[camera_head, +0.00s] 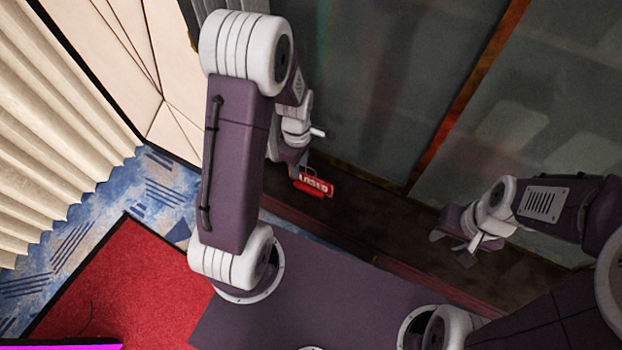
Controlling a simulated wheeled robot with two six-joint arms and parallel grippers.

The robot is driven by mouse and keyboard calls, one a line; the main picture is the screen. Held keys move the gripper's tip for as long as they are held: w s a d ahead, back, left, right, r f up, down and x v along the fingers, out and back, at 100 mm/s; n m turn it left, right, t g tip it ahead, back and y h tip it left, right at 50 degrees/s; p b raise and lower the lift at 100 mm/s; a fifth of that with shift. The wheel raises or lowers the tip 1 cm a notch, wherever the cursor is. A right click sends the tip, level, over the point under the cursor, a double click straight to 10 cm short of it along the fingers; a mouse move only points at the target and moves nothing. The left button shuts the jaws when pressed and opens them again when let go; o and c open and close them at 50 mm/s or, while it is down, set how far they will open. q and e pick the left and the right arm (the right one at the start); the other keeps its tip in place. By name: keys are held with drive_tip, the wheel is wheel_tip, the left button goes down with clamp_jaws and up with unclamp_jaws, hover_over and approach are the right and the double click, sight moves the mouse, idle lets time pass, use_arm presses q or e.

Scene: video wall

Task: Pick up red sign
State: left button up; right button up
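The red sign (315,186) has white lettering, of which "LOSED" can be read. It is at the dark brown ledge below the glass panels, and its left edge is partly covered by my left gripper. A thin loop shows above the sign. My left gripper (298,169) is right at the sign's upper left. Its fingertips are small and partly hidden, so I cannot tell whether they are around the sign or only beside it. My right gripper (452,248) is to the right, well away from the sign, with its fingers apart and nothing between them.
The dark brown ledge (385,222) runs along the base of the dark glass panels (390,80), split by an orange-brown post (462,98). A cream curtain (60,140) hangs at the left. A red carpet (125,285) and blue patterned floor (160,195) lie lower left.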

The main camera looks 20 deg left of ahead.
use_arm(q)
wheel_tip(320, 180, down, 3)
drive_tip(key=shift+s+d+r, duration=0.1)
drive_tip(key=shift+s+d, duration=0.05)
drive_tip(key=shift+a+f, duration=0.2)
drive_tip(key=shift+f, duration=0.25)
drive_tip(key=shift+d, duration=0.1)
clamp_jaws()
drive_tip(key=shift+r, duration=0.6)
wheel_tip(320, 180, up, 3)
drive_tip(key=shift+f+b, duration=0.1)
drive_tip(key=shift+b, duration=0.2)
drive_tip(key=d+r+b, duration=0.1)
drive_tip(key=d+r, duration=0.2)
drive_tip(key=d, duration=0.2)
drive_tip(key=s+d+r+b, duration=0.1)
drive_tip(key=d+r, duration=0.3)
drive_tip(key=d, duration=0.2)
drive_tip(key=shift+s+d, duration=0.15)
drive_tip(key=shift+d, duration=0.15)
